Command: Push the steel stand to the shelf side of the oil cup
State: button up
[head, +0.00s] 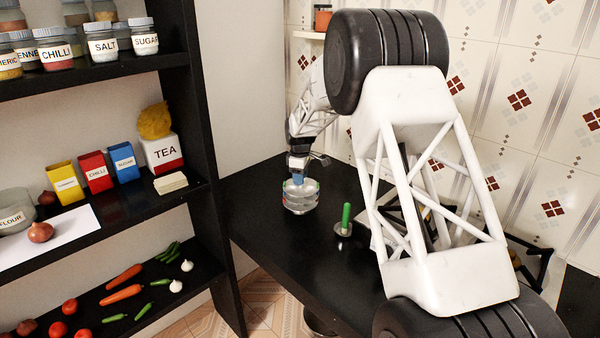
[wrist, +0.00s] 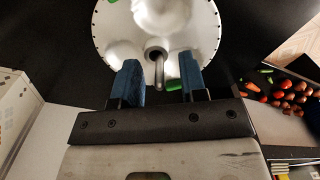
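The steel stand (head: 300,197) is a small tiered stand of round plates on the black counter, with specks of green and red at its edges. In the wrist view its round top plate (wrist: 110,45) fills the upper middle, with a central post (wrist: 158,68). My gripper (head: 297,178) is over the stand. In the wrist view my gripper (wrist: 160,80) is open, its blue fingers apart on either side of the post and not closed on it. The oil cup (head: 344,230), with an upright green handle, stands right of the stand and nearer the camera. In the wrist view a green piece (wrist: 174,87) shows between the fingers.
The black shelf unit (head: 205,160) stands to the left, with jars, boxes and vegetables. Black counter (head: 255,215) is bare between the stand and the shelf side. A tiled wall (head: 520,100) is behind. My white arm covers the counter's right part.

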jog(key=shift+c, duration=0.4)
grip_shut()
jog(key=shift+s+d, duration=0.1)
jog(key=shift+s, duration=0.1)
jog(key=s+d, duration=0.5)
jog(key=s, duration=0.3)
jog(key=shift+s, duration=0.15)
dwell(0.6)
jog(key=shift+o, duration=0.4)
grip_release()
